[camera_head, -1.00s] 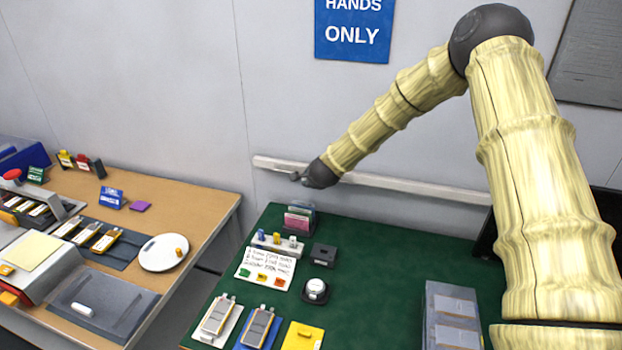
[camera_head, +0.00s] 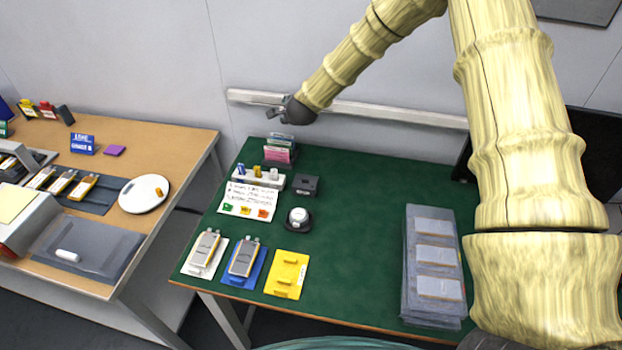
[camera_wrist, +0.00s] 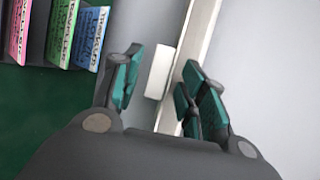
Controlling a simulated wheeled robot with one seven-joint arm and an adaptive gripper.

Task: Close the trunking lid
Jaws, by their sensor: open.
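The white trunking (camera_head: 385,112) runs along the grey wall behind the green table. My gripper (camera_head: 279,108) is at its left part, with the arm reaching in from the upper right. In the wrist view, my gripper (camera_wrist: 163,62) is open. A small white block (camera_wrist: 160,73) on the side of the trunking (camera_wrist: 197,32) shows between the fingers, with gaps to the left finger. I cannot tell whether the right finger touches the trunking. The lid's edge and how far it stands open cannot be made out.
The green table (camera_head: 360,220) has a card holder (camera_head: 279,151) just below the gripper. Pouch cells, a yellow plate (camera_head: 287,274) and a grey tray stack (camera_head: 435,265) stand nearer. A dark monitor (camera_head: 590,150) is at right. A wooden table (camera_head: 185,150) is at left.

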